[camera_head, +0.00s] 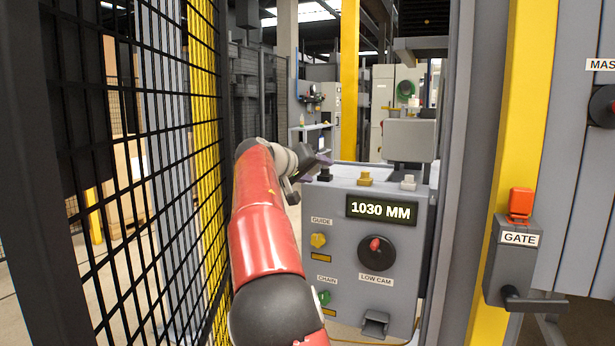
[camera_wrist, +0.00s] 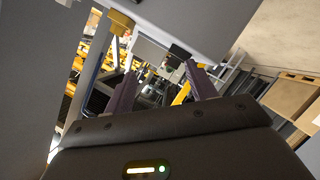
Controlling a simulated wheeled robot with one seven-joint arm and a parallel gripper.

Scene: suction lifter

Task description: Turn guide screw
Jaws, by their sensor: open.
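The guide screw is a yellow knob (camera_head: 318,240) under the GUIDE label on the left of the grey control panel (camera_head: 340,275). My gripper (camera_head: 318,164) is at the panel's upper left edge in the head view, above and apart from the guide knob. In the wrist view my gripper (camera_wrist: 160,88) shows two dark purple fingers spread apart with nothing between them. The guide knob cannot be made out in the wrist view. A yellow fitting (camera_wrist: 121,23) shows at the top of that view beside a grey surface.
The panel also carries a LOW CAM dial (camera_head: 376,253), a green CHAIN knob (camera_head: 324,297) and a 1030 MM display (camera_head: 381,210). A black mesh fence (camera_head: 150,170) stands close on the left. A yellow post (camera_head: 510,150) and GATE box (camera_head: 510,262) stand on the right.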

